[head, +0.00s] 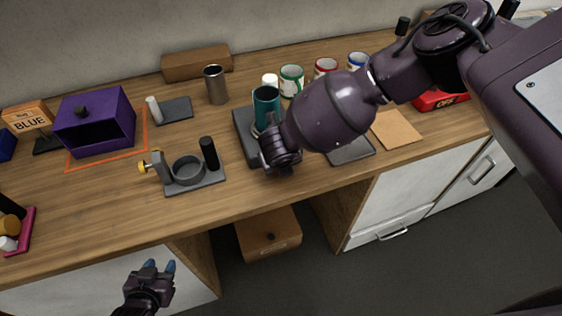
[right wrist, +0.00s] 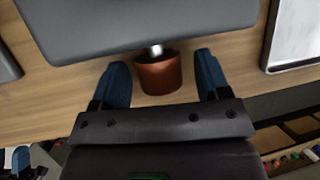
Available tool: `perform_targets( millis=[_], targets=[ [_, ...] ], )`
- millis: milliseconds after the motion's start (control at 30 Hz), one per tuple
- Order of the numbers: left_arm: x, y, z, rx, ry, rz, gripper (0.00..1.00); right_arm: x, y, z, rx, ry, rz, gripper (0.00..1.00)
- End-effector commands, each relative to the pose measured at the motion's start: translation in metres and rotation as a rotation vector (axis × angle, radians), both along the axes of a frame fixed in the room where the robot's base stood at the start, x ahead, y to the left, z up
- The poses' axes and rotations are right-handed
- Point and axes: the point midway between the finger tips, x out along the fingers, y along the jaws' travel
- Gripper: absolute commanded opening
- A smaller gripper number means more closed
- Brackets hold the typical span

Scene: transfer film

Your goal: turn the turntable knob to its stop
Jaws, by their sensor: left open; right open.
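The turntable is a grey box (head: 244,130) on the bench with a teal cup (head: 266,106) on it; its grey body fills the top of the right wrist view (right wrist: 130,22). Its copper-brown knob (right wrist: 158,74) sticks out from the front on a short metal shaft. My right gripper (right wrist: 160,80) is open, with one blue finger on each side of the knob and visible gaps to both. In the head view my right gripper (head: 281,160) hides the knob. My left gripper (head: 160,266) is open and empty, low in front of the bench.
A grey fixture (head: 195,183) with a ring and black post stands left of the turntable. Several mugs, such as a green-banded one (head: 291,80), stand behind. A dark flat pad (head: 350,150) lies to the right.

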Motion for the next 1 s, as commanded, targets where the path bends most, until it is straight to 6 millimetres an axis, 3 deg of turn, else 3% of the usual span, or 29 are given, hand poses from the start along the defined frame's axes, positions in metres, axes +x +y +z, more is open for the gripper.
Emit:
perform_targets(
  millis=[100, 400, 633, 1000],
  targets=[
    [-0.0001, 0.0000, -0.0002, 0.000, 0.000, 0.000, 0.43, -0.0002, 0.0000, 0.0000, 0.000, 0.000, 0.000, 0.68],
    [-0.0002, 0.0000, -0.0002, 0.000, 0.000, 0.000, 0.43, -0.0001, -0.0001, 0.0002, 0.000, 0.000, 0.000, 0.22],
    [-0.0003, 0.0000, -0.0001, -0.001, 0.000, 0.001, 0.43, -0.0003, -0.0027, -0.0008, 0.060, 0.024, -0.005, 0.21],
    [-0.0003, -0.0002, -0.0001, -0.001, 0.000, 0.001, 0.43, 0.0007, -0.0055, -0.0009, 0.373, 0.124, -0.003, 0.21]
  ],
)
